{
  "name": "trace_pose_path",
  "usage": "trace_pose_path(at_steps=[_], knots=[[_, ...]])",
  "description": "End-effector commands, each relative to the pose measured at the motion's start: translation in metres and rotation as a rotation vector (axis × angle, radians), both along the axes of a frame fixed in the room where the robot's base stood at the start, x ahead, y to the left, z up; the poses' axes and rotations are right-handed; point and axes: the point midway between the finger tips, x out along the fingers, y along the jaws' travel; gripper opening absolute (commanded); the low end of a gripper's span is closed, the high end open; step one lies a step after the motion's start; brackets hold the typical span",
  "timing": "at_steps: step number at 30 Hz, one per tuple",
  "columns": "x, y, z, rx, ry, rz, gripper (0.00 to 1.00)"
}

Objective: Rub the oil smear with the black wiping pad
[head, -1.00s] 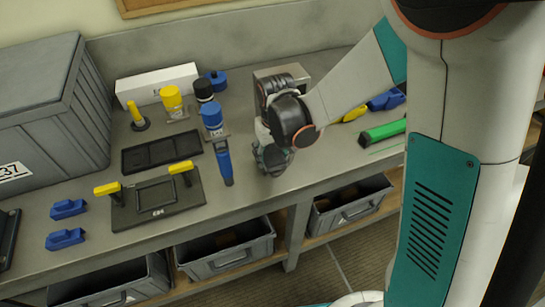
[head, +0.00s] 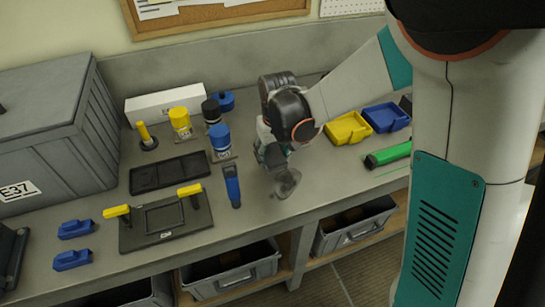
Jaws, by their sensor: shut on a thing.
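My gripper (head: 272,160) points down over the middle of the grey bench, low and close to the surface. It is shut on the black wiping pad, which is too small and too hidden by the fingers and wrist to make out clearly. A dark, glossy patch that looks like the oil smear (head: 288,185) shows on the bench just in front of the gripper, towards the front edge. I cannot tell whether the pad touches the bench or the smear.
A blue-handled tool (head: 232,187) lies left of the gripper, near a blue-capped bottle (head: 219,138). A black tray (head: 170,173) and a yellow-handled plate (head: 164,232) are farther left. A yellow bin (head: 348,128), a blue bin (head: 386,117) and a green object (head: 388,154) are right.

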Motion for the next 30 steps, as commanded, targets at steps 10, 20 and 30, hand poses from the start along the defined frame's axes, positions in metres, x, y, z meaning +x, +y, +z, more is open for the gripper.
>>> trace_pose_path(at_steps=[10, 20, 30], knots=[[0.005, -0.002, 0.031, 0.000, 0.000, -0.002, 0.23], [0.006, -0.002, 0.032, 0.000, 0.000, -0.002, 0.23], [0.005, -0.003, 0.032, 0.000, 0.000, -0.002, 0.23]])
